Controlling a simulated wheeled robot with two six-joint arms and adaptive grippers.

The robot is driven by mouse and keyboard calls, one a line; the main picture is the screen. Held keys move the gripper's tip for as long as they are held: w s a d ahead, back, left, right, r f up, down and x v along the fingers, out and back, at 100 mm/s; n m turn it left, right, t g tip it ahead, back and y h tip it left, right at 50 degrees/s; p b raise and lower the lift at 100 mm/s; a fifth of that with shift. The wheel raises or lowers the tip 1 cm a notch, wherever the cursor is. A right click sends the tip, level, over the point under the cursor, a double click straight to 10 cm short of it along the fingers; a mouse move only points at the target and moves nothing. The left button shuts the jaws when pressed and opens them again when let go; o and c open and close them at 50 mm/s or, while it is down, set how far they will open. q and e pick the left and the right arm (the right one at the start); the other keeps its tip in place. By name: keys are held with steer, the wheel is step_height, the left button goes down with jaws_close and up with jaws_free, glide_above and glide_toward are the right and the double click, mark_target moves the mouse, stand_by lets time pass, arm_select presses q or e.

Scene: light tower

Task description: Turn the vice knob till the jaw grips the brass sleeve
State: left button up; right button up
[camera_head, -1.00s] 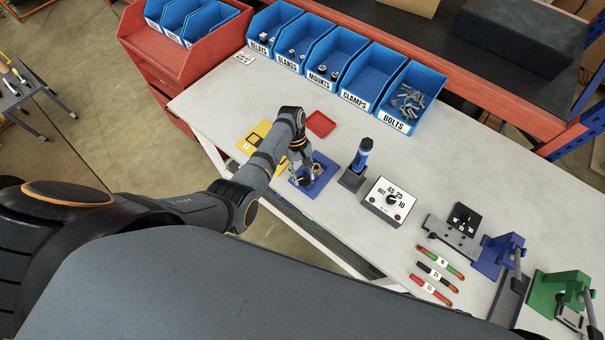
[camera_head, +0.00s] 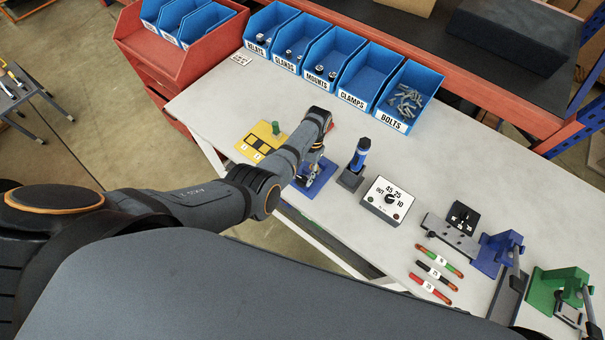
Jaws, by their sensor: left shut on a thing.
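The vice stands on a blue base plate (camera_head: 324,180) near the front edge of the workbench, left of centre. My left arm reaches over it, and my left gripper (camera_head: 307,177) points down at it, shut on what appears to be its knob. The gripper and wrist cover most of the vice, so the knob, the jaw and the brass sleeve cannot be made out. I cannot tell whether the jaw touches the sleeve. My right gripper is not in view.
A yellow fixture (camera_head: 248,151) with a green peg lies left of the vice. A blue-and-black upright tool (camera_head: 358,161) and a dial box (camera_head: 376,208) stand to its right. Labelled blue bins (camera_head: 358,85) line the back. Bare bench lies between the bins and these.

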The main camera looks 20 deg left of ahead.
arm_select(q)
steer(key=shift+d+m+t+y, duration=0.1)
steer(key=shift+m+t+y, duration=0.3)
steer(key=shift+m, duration=1.2)
steer(key=o, duration=1.1)
steer(key=shift+o, duration=0.2)
steer(key=v, duration=1.2)
steer(key=shift+d, duration=0.25)
steer(key=shift+w+f, duration=0.1)
